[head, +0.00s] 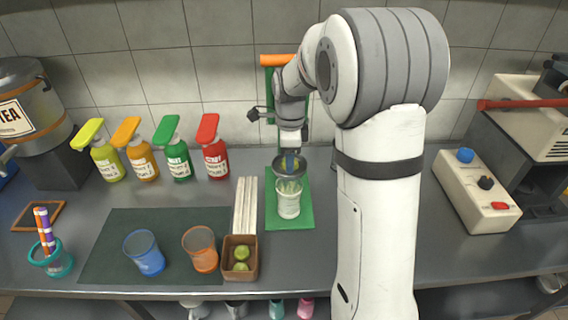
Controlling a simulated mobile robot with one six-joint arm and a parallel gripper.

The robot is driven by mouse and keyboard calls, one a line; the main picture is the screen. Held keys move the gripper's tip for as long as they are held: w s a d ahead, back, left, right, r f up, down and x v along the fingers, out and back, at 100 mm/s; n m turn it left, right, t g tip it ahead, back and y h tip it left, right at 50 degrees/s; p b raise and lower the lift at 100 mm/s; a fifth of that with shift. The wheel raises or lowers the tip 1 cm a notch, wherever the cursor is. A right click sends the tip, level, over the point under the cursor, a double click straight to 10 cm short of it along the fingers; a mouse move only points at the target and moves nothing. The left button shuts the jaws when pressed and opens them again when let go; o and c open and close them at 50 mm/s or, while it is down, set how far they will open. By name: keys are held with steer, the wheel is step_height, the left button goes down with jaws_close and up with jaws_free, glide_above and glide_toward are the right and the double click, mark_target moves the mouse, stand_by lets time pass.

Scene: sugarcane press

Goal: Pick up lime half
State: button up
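Green lime pieces (241,254) lie in a small brown wooden box (228,270) near the front edge of the counter. They are small in the picture, and I cannot tell halves from whole limes. My gripper (290,160) points down over a dark round strainer or bowl (278,168) at the green press stand. It is well behind and to the right of the box. The fingertips are small and partly hidden, so I cannot tell whether they are open or hold anything.
A pale cup (288,205) stands on the green base (300,217) below my gripper. Blue (146,256) and orange (201,252) cups stand on a dark mat (110,245) left of the box. Several pump bottles (177,161) line the wall. Pale sticks (244,205) lie behind the box.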

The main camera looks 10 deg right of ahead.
steer(key=c, duration=0.5)
steer(key=shift+r, duration=0.15)
